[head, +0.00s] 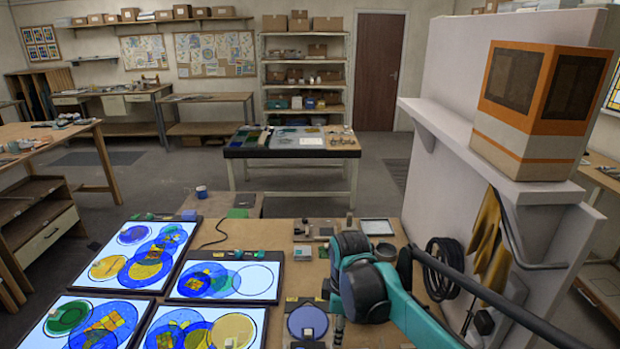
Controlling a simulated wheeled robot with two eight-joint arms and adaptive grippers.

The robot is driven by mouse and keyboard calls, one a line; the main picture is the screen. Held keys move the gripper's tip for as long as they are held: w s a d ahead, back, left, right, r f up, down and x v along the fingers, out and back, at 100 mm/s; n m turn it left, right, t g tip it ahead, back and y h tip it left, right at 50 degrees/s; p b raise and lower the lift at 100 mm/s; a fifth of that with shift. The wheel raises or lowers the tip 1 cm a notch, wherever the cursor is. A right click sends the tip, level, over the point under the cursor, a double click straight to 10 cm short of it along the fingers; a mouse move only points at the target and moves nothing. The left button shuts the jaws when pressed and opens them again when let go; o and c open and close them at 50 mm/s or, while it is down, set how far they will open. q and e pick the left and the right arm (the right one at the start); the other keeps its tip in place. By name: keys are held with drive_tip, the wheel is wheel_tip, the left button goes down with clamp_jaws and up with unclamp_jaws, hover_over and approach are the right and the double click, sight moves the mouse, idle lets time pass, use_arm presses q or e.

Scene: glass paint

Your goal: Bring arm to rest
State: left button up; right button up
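My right arm, teal and dark grey, reaches in from the lower right of the head view over the workbench (283,237). Its bulky joints hide part of the bench. What seems to be my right gripper (337,322) is a small dark part at the arm's left side, near a round blue glass disc (307,322) on a dark stand. Its fingers are too small and covered to tell open from shut. No held object shows. My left arm and gripper are not in view.
Lit panels (225,281) with coloured glass discs fill the bench's left side. A white wall with a shelf (445,127) stands close on the right, bearing an orange and white box (545,105). A coiled black cable (443,268) and yellow gloves (484,240) hang there.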

drive_tip(key=s+d+f+m+t+b, duration=0.1)
drive_tip(key=s+d+m+t, duration=0.2)
drive_tip(key=s+d+m, duration=0.2)
drive_tip(key=s+d+f+m+t+b, duration=0.1)
drive_tip(key=s+d+m, duration=0.4)
drive_tip(key=s+m, duration=0.5)
drive_tip(key=shift+d+f+m+t, duration=0.25)
drive_tip(key=shift+f+t, duration=0.3)
drive_tip(key=shift+t, duration=0.65)
idle(0.4)
